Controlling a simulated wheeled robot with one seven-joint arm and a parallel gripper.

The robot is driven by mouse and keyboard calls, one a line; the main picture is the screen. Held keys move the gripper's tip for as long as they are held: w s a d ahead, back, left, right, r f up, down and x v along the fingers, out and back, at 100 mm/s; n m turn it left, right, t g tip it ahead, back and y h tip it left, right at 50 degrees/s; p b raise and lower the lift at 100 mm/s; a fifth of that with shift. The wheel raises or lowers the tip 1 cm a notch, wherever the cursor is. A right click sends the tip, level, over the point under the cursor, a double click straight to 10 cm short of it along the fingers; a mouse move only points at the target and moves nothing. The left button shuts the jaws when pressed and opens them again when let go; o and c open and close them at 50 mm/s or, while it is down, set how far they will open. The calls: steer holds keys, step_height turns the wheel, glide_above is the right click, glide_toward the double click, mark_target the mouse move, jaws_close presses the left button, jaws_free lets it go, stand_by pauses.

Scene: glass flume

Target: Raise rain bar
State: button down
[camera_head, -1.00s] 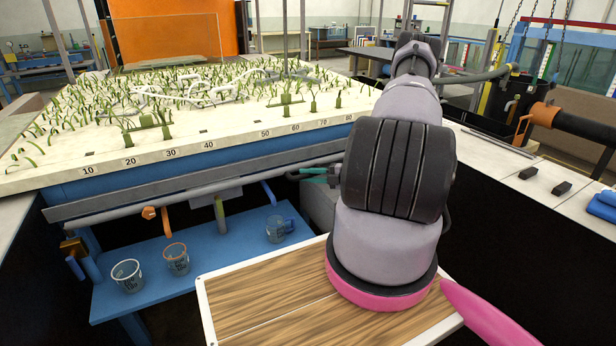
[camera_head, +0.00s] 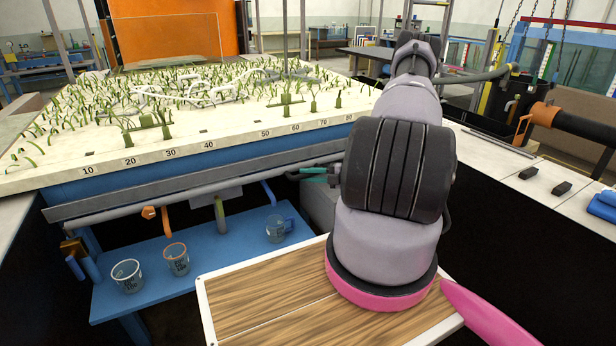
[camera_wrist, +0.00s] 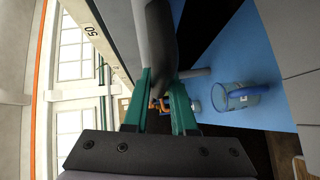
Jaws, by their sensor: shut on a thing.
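A long grey pipe (camera_head: 180,197), the bar-like thing that fits the rain bar, runs along the front of the flume table below its numbered edge. An orange fitting and short coloured stubs hang along it. My gripper (camera_head: 318,173) shows as small teal fingers at the pipe's right part, beside my large arm links. In the wrist view my gripper (camera_wrist: 162,78) has its two green fingers on either side of the pipe (camera_wrist: 146,25), closed on its dark, shaded part. The pipe's right part is hidden behind my arm in the head view.
A blue shelf (camera_head: 205,285) under the pipe holds a clear cup (camera_head: 127,277), an orange-rimmed cup (camera_head: 176,260) and a blue-handled cup (camera_head: 277,230). The planted sand bed (camera_head: 60,175) lies above. A wood-topped board (camera_head: 255,310) is at the front.

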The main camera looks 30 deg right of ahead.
step_height(320, 180, up, 29)
stand_by(0.5)
steer(key=c, duration=0.7)
jaws_free()
steer(key=shift+c, duration=0.2)
steer(key=v, duration=1.1)
